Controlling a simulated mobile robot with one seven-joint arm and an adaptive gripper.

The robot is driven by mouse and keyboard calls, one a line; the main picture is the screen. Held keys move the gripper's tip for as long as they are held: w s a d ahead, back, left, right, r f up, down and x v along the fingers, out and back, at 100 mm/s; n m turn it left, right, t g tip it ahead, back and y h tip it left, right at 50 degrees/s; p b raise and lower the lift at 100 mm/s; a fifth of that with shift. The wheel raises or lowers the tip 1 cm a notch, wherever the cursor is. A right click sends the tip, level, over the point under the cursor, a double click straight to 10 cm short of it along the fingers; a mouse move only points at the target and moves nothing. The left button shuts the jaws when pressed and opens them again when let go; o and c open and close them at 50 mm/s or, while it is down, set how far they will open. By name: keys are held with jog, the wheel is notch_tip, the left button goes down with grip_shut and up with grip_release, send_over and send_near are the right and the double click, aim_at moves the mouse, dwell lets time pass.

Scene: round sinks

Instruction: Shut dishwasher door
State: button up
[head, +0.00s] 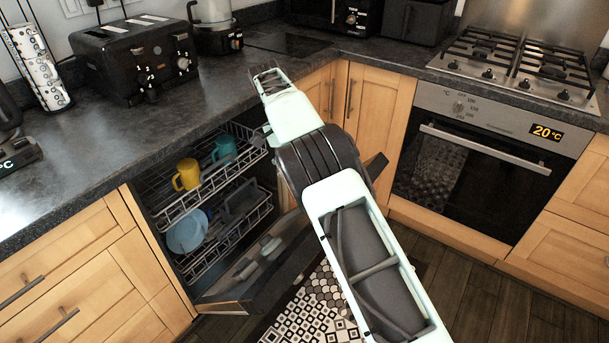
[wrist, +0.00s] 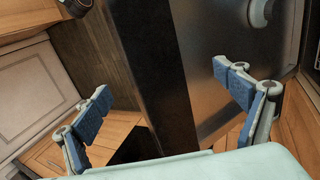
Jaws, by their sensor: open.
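The dishwasher door (head: 290,247) is partly open in the head view, tilted out from the cabinet front with its steel inner face showing. My arm hides its middle, and its far corner shows to the right of the arm. In the wrist view, the door's dark edge (wrist: 157,70) runs between the fingers of my gripper (wrist: 162,80), with the metallic inner face on the right. My gripper is open, one finger to each side of the edge. I cannot tell whether either finger touches the door. The gripper itself is hidden in the head view.
The upper rack (head: 160,222) holds a yellow mug (head: 186,175) and a teal mug (head: 224,149). Blue dishes (head: 187,232) sit in the lower rack. A toaster (head: 138,60) is on the worktop; an oven (head: 480,165) stands right. Patterned mat (head: 318,300) below.

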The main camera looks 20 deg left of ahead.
jog(key=shift+v, duration=1.1)
